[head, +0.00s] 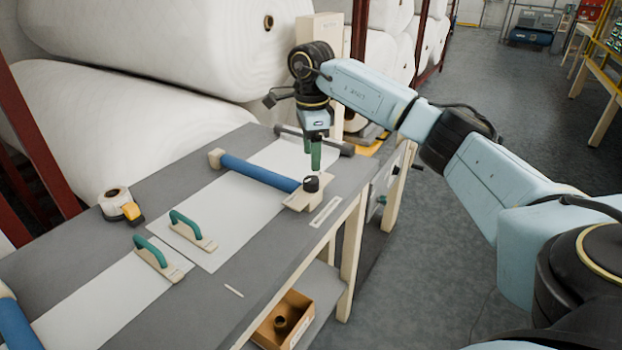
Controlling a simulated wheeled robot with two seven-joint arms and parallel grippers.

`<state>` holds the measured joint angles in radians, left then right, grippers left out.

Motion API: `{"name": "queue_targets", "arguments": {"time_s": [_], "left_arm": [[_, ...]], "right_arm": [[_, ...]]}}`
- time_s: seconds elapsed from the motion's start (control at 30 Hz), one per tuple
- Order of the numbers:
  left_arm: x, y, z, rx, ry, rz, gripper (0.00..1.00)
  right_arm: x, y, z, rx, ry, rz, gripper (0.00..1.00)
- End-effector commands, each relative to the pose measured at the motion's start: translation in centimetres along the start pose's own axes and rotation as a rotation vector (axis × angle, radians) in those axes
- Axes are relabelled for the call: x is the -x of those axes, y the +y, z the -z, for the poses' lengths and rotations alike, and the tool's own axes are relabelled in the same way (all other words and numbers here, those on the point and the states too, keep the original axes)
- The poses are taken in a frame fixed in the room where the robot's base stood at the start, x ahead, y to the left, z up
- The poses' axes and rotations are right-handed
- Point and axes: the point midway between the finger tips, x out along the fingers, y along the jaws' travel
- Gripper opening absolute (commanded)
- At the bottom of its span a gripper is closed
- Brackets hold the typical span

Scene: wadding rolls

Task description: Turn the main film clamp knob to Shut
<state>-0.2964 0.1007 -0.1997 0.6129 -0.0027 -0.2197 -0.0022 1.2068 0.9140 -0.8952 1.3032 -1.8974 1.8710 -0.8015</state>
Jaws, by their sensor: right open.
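A black knob (312,184) sits on the cream end block (298,203) of a blue roller clamp (258,172), which lies across a white film sheet (212,215) on the grey bench. Its marking is too small to read, so I cannot tell its setting. My right gripper (315,168) points down with green fingers, open and empty, just above and behind the knob. I see no clear contact with it. My left gripper is out of view.
Two green-handled tools (185,230) and a tape roll (116,203) lie on the bench. A second blue roller (14,325) shows at lower left. A pale slotted plate (325,212) lies near the right edge. Large white wadding rolls (110,130) stand behind; a cardboard box (268,330) sits below.

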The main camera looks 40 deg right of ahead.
Motion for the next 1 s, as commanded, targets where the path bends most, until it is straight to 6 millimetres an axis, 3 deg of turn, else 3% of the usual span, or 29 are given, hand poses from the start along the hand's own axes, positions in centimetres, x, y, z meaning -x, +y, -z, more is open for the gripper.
{"name": "queue_targets", "arguments": {"time_s": [0.1,0.3,0.5,0.77,1.0], "left_arm": [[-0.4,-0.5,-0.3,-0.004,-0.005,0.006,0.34],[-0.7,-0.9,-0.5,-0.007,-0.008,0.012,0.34],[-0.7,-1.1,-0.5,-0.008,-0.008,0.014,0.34],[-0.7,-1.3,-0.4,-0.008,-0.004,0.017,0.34],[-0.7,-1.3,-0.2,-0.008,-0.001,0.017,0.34]], "right_arm": [[-2.8,0.1,0.0,0.0,0.001,-0.003,0.58],[-5.8,0.0,0.0,0.0,-0.001,-0.002,0.58],[-7.1,0.0,-0.1,0.0,-0.002,0.0,0.58],[-7.2,0.0,-0.1,0.0,-0.002,0.001,0.58],[-7.2,0.0,-0.1,0.0,-0.002,0.0,0.29]]}}
